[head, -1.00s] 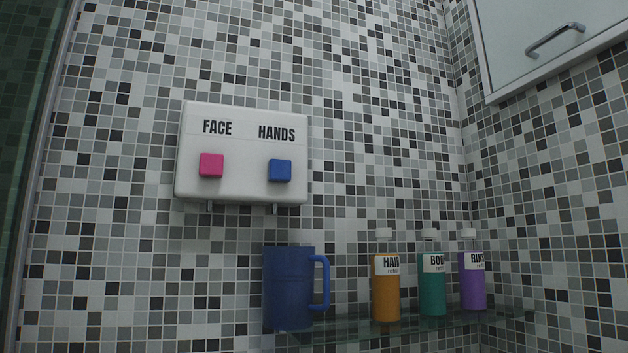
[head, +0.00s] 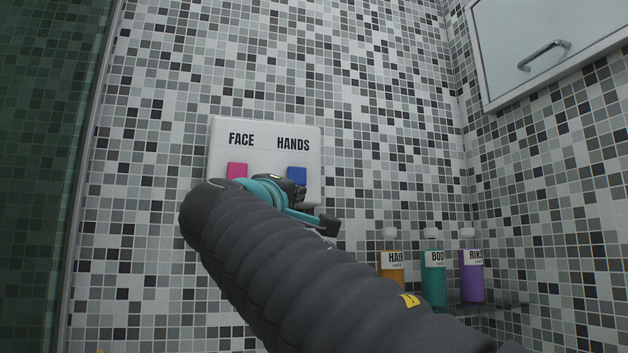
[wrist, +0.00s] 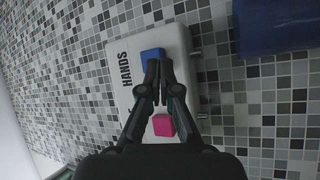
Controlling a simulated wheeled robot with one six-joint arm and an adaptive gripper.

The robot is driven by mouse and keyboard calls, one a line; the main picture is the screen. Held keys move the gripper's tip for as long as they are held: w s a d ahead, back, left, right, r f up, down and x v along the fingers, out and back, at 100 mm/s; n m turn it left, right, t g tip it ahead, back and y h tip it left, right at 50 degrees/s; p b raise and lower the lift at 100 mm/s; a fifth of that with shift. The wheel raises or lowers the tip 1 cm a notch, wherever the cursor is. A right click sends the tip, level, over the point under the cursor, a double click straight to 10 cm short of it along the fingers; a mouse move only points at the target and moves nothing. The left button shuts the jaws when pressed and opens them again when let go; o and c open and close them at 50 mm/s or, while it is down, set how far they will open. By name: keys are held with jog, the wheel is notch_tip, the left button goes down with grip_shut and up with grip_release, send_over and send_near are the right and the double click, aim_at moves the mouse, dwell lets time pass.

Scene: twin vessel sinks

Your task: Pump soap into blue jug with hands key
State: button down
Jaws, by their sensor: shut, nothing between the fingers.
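The white soap dispenser (head: 265,155) is on the tiled wall, labelled FACE and HANDS. Its pink key (head: 237,170) is under FACE and its blue key (head: 297,174) under HANDS. In the wrist view the dispenser appears turned, with the blue key (wrist: 152,54) above the pink key (wrist: 163,125). My gripper (wrist: 157,66) is shut and empty, its tips overlapping the lower edge of the blue key in that view; I cannot tell whether they touch it. The blue jug (wrist: 275,25) shows in part at the wrist view's upper right. My arm hides it in the head view.
Orange HAIR (head: 391,261), green BODY (head: 433,280) and purple RINSE (head: 471,277) bottles stand on a glass shelf (head: 505,305) at the right. A wall cabinet (head: 545,45) hangs at the upper right. The wall above the dispenser is clear.

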aim_at(299, 175)
jog(key=s+d+r+m+h, duration=0.1)
jog(key=s+d+r+h, duration=0.1)
jog(key=r, duration=0.3)
jog(key=shift+s+d+t+h, duration=0.4)
jog(key=shift+s+d, duration=0.1)
jog(key=shift+d, duration=0.05)
jog(key=shift+w, duration=0.1)
jog(key=w+p, duration=0.1)
jog(key=w, duration=0.1)
jog(key=w+a+p, duration=0.1)
jog(key=w, duration=0.1)
jog(key=w+a+p, duration=0.1)
jog(key=w, duration=0.2)
jog(key=shift+r+p, duration=0.1)
jog(key=shift+p, duration=0.25)
jog(key=shift+w+a, duration=0.2)
jog(key=shift+w, duration=0.45)
dwell(0.4)
jog(key=shift+w+a, duration=0.15)
jog(key=shift+w, duration=0.2)
